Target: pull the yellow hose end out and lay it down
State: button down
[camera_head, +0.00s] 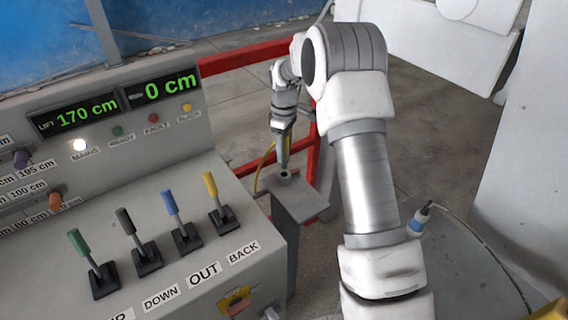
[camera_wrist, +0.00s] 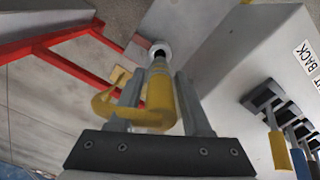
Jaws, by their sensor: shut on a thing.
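My gripper (camera_wrist: 160,78) is shut on the yellow hose end (camera_wrist: 160,95), which lies between its two grey fingers in the wrist view. The dark tip of the hose end points at a round pale socket (camera_wrist: 167,47) on a grey ledge. The tip overlaps the socket mouth; I cannot tell how deep it sits. In the head view my gripper (camera_head: 284,155) points down just above the socket (camera_head: 285,180). The yellow hose (camera_head: 263,168) hangs in a curve left of the gripper there, and its bend shows left of the fingers in the wrist view.
The grey ledge (camera_head: 303,203) juts from the right side of a control panel (camera_head: 150,195) with several coloured levers. A red rail frame (camera_head: 250,57) stands behind. A grey round surface (camera_head: 460,275) with a blue-and-white connector (camera_head: 419,218) lies at the right.

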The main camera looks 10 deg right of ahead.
dwell(0.3)
jog(key=shift+r+p, duration=1.25)
jog(key=shift+r, duration=0.8)
jog(key=shift+f, duration=0.1)
